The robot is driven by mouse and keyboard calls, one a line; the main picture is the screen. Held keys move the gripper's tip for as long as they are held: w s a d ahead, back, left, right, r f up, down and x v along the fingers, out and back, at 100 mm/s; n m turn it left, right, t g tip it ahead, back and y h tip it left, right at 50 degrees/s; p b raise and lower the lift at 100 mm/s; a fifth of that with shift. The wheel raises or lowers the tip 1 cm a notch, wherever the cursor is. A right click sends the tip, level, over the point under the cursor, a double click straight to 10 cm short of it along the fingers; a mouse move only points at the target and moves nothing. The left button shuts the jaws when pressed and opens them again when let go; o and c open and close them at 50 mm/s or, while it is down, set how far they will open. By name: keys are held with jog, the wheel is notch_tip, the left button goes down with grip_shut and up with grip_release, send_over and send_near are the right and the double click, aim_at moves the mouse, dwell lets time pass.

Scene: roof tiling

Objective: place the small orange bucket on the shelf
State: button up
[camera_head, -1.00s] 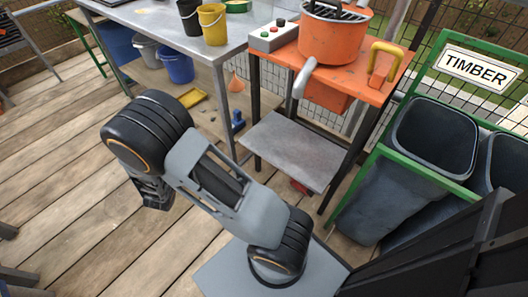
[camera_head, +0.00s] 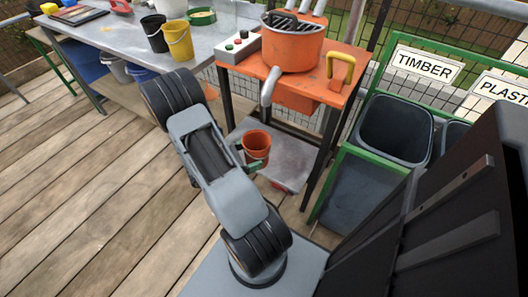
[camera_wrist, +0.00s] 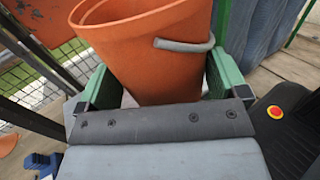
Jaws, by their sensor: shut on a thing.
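The small orange bucket (camera_head: 257,143) is upright at my gripper (camera_head: 248,163) in the head view. In the wrist view the bucket (camera_wrist: 150,50) fills the space between the two green fingers of my gripper (camera_wrist: 160,85), which is shut on it. Its grey handle hangs against its side. The grey lower shelf (camera_head: 287,165) under the orange machine stand lies behind and around the bucket in the head view. I cannot tell whether the bucket touches the shelf. My arm hides part of the shelf's left side.
The orange machine (camera_head: 292,45) stands on the orange top above the shelf, on dark legs. Green-framed bins (camera_head: 393,128) stand to the right. A metal table (camera_head: 110,30) with a black bucket (camera_head: 154,33) and a yellow bucket (camera_head: 178,42) is at the left. Wooden decking is clear at left.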

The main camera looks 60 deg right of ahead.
aim_at(258, 145)
jog(key=shift+g, duration=0.3)
jog(key=d+f+b, duration=0.1)
jog(key=d, duration=0.1)
jog(key=w+d+f, duration=0.1)
jog(key=d, duration=0.2)
jog(key=w+d+f+b, duration=0.1)
jog(key=d+f, duration=0.1)
jog(key=shift+d+b, duration=0.25)
jog(key=shift+b, duration=0.1)
jog(key=d+f, duration=0.1)
jog(key=w+d+f+b, duration=0.1)
jog(key=d+f, duration=0.1)
jog(key=d+f+b, duration=0.1)
jog(key=shift+w+d+f, duration=0.3)
jog(key=shift+w+f, duration=0.1)
jog(key=shift+d+f+b, duration=0.25)
jog(key=shift+f+b, duration=0.05)
jog(key=shift+f, duration=0.1)
jog(key=shift+w+d+f+b, duration=0.15)
jog(key=shift+f+b, duration=0.7)
jog(key=shift+f, duration=0.75)
jog(key=shift+f, duration=0.15)
jog(key=o, duration=0.6)
